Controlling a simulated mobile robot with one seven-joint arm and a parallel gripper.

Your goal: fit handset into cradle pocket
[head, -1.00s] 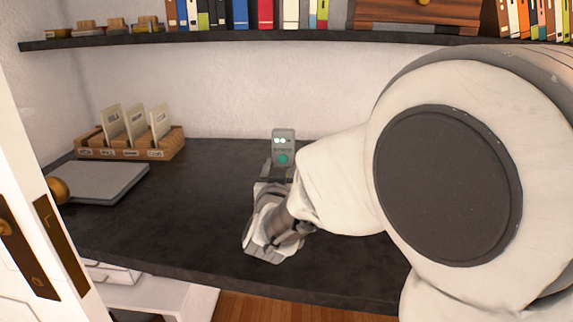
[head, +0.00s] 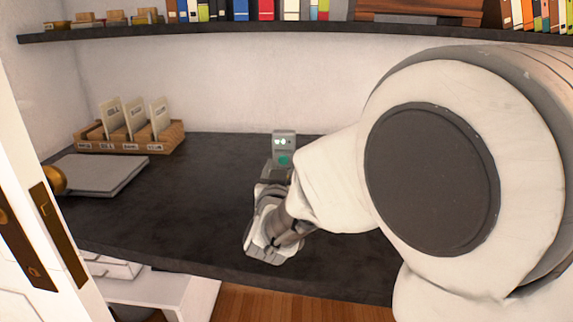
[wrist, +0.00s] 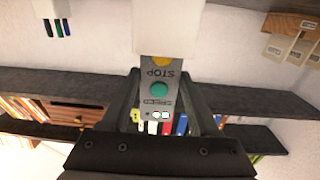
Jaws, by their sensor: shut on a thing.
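In the wrist view the handset (wrist: 158,103) appears upside down between the two dark fingers of my gripper (wrist: 160,76), with STOP and SPEED lettering. A plain pale block (wrist: 169,25) covers its far end and part of a yellow button. The block may be the cradle; I cannot tell whether the handset is inside or behind it. No pocket opening shows.
A wooden box (head: 112,147) with upright cards and a grey flat slab (head: 98,174) are on the left of the desk (head: 190,200). A shelf (head: 220,34) with books runs above. Pens (wrist: 57,27) show in the wrist view. The desk's left middle is clear.

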